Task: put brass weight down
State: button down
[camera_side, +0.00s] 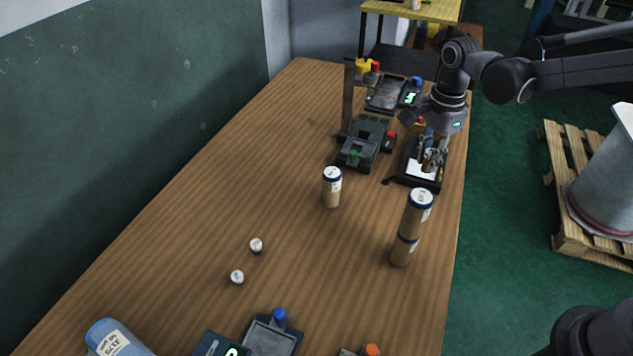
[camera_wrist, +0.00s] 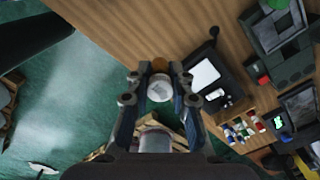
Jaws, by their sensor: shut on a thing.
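My gripper (camera_side: 430,158) is low over the right-hand side of the table, at a black tray with a white pad (camera_side: 421,169). In the wrist view its fingers (camera_wrist: 160,82) are closed on the brass weight (camera_wrist: 160,65), whose pale round top faces the camera. In the side view the fingers largely hide the weight, and I cannot tell whether it touches the tray. The tray with its white pad also shows in the wrist view (camera_wrist: 204,75), right of the fingers.
A dark green device (camera_side: 366,143) stands left of the tray. One tan canister (camera_side: 332,190) stands alone; a stack of two (camera_side: 412,222) stands near the right edge. Two small white-topped pieces (camera_side: 256,245) lie mid-table. A grey-black device (camera_side: 272,336) is at the front. The left middle is clear.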

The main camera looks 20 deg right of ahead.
jog(key=shift+r, duration=0.7)
jog(key=w+a+r, duration=0.1)
jog(key=w+a, duration=0.9)
jog(key=a, duration=0.5)
jog(key=w+a+f, duration=0.1)
jog(key=a, duration=1.5)
notch_tip(320, 180, down, 11)
jog(key=shift+w+a+f, duration=0.1)
jog(key=shift+f, duration=2.3)
jog(key=shift+f, duration=0.15)
jog(key=c, duration=1.2)
grip_release()
